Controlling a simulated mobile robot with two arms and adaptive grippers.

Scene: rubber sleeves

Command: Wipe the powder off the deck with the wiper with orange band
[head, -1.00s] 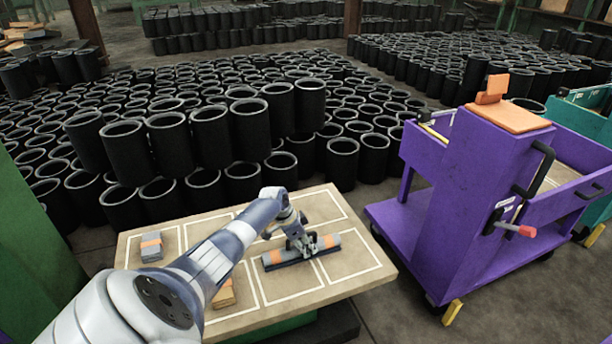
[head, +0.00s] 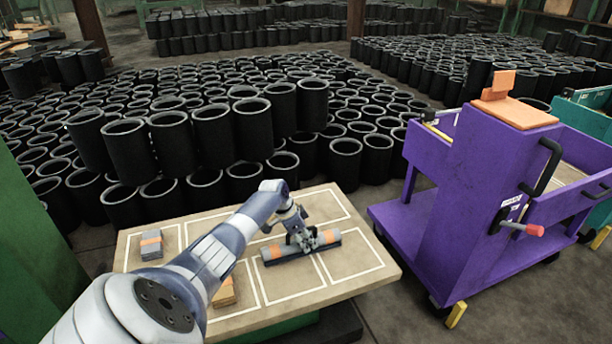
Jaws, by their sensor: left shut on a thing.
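The wiper with orange band (head: 327,239) is a long grey bar with a dark lower edge, lying across the white-lined sections of the wooden deck (head: 345,287). I cannot make out any powder on the deck from here. My right gripper is not in view.
A grey block with an orange band (head: 151,245) lies at the deck's left. An orange-brown block (head: 224,293) lies partly behind my arm. A purple cart (head: 470,215) stands to the right. Black rubber sleeves (head: 205,180) crowd the floor behind the deck.

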